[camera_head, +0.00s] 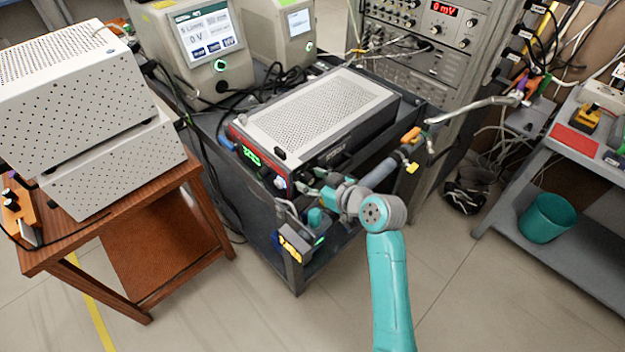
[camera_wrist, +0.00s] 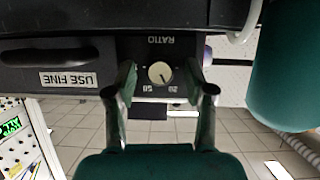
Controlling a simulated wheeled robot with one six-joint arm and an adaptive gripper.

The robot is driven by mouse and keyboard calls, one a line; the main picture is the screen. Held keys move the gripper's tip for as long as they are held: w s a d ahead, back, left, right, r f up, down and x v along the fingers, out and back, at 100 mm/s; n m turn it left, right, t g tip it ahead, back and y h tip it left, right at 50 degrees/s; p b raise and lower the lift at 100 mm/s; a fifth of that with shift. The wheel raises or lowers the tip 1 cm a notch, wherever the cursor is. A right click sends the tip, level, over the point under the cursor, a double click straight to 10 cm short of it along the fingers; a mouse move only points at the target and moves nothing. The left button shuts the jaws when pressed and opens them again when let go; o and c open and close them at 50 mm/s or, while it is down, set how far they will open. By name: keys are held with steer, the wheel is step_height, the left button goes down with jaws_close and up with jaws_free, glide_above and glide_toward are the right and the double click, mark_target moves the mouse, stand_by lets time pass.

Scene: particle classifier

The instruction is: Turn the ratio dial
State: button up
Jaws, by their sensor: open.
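The ratio dial (camera_wrist: 160,73) is a small round cream knob on a dark panel in the wrist view. The panel's RATIO lettering and the numbers 50 and 20 appear upside down. A dark pointer mark on the knob points to the lower right in the picture, toward the 20. My gripper (camera_wrist: 160,84) is open, with one finger on each side of the dial and a visible gap on both sides. In the head view my gripper (camera_head: 304,190) is at the front of the cart's device; the dial cannot be made out there.
The perforated grey device (camera_head: 320,110) sits on a dark cart. A USE FINE label (camera_wrist: 68,79) is beside the dial. A wooden table (camera_head: 170,235) stands left, a grey shelf with a teal bin (camera_head: 547,218) right. Cables hang around the cart. Floor in front is clear.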

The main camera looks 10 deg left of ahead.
jaws_close()
steer(key=shift+m+g, duration=0.3)
steer(key=m+g+y, duration=0.1)
steer(key=m, duration=0.1)
steer(key=m+y, duration=0.1)
steer(key=shift+w+d+f+m+g, duration=0.1)
steer(key=shift+w+m+g, duration=0.1)
steer(key=shift+m+g, duration=0.2)
steer(key=m+g+y, duration=0.1)
steer(key=m+y, duration=0.1)
steer(key=m, duration=0.1)
steer(key=shift+d+f+m, duration=0.1)
steer(key=shift+f+m, duration=0.05)
steer(key=shift+m, duration=0.25)
stand_by(0.5)
jaws_free()
steer(key=shift+w, duration=0.1)
